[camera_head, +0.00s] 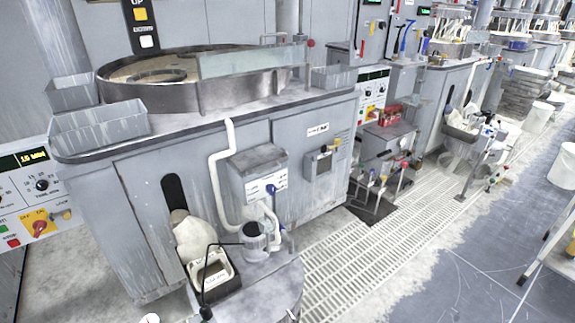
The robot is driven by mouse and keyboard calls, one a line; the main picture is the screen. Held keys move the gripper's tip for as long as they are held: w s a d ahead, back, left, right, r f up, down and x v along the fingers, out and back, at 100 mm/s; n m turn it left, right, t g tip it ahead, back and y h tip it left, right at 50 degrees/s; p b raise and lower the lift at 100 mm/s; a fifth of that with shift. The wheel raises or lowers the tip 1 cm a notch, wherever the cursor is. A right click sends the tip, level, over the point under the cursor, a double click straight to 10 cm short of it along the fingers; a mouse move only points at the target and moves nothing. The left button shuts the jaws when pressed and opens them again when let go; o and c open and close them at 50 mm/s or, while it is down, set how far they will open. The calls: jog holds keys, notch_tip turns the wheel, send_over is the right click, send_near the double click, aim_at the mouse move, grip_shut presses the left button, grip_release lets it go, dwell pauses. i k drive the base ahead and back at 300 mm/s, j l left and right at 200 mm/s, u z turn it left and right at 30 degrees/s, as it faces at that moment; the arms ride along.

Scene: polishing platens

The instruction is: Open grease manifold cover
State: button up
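A grey box with a sloped lid (258,163) is mounted on the side of the near polishing machine. It has a white label and a blue knob (271,188) on its front. A smaller grey box (320,165) with a yellow part is fixed to the right of it. I cannot tell which of these is the grease manifold cover. Both look closed. My gripper is not in view.
The polishing platen (150,75) sits on top of the machine. A white pipe (217,165) runs beside the sloped-lid box. A round drum top (265,290) with a black tray (215,272) and a cup (255,240) stands in front. Floor grating (340,255) lies clear to the right.

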aim_at(255, 160)
jog(key=i+l, duration=0.55)
jog(key=l, duration=0.2)
jog(key=i+l+u, duration=0.1)
jog(key=i+l, duration=0.4)
jog(key=l, duration=0.25)
jog(key=i+u, duration=0.15)
jog(key=i, duration=0.95)
jog(key=i+j, duration=0.3)
jog(key=i, duration=0.1)
